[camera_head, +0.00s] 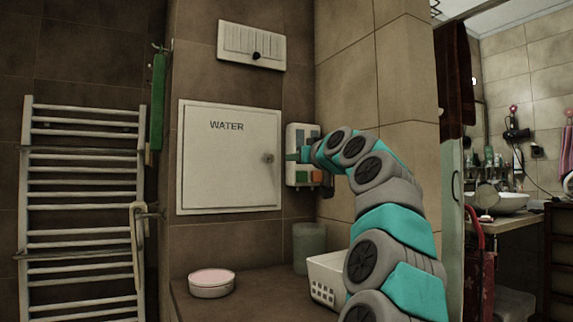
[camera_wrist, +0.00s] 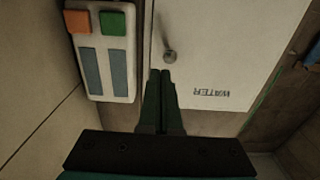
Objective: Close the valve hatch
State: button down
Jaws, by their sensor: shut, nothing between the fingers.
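The valve hatch (camera_head: 228,165) is a white square door marked WATER, set in a pale frame on the brown tiled wall. It looks flat in its frame in the head view; I cannot tell whether a small gap is left. Its small round knob (camera_head: 268,158) is at the right edge. In the wrist view the hatch (camera_wrist: 225,50) appears upside down, with the knob (camera_wrist: 169,56) just beyond my fingertips. My gripper (camera_wrist: 160,74) is shut and empty, with its dark fingers together near the hatch's knob-side edge. I cannot tell whether they touch it.
A white switch box (camera_head: 303,135) with orange and green buttons is right of the hatch, close to my arm. A white basket (camera_head: 325,275), a grey cup (camera_head: 309,240) and a round tin (camera_head: 211,285) stand on the ledge below. A towel rail (camera_head: 80,205) is at left.

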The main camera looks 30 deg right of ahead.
jog(key=s+b, duration=0.1)
jog(key=s, duration=0.5)
jog(key=shift+s+d+f, duration=0.15)
jog(key=shift+s+d, duration=0.15)
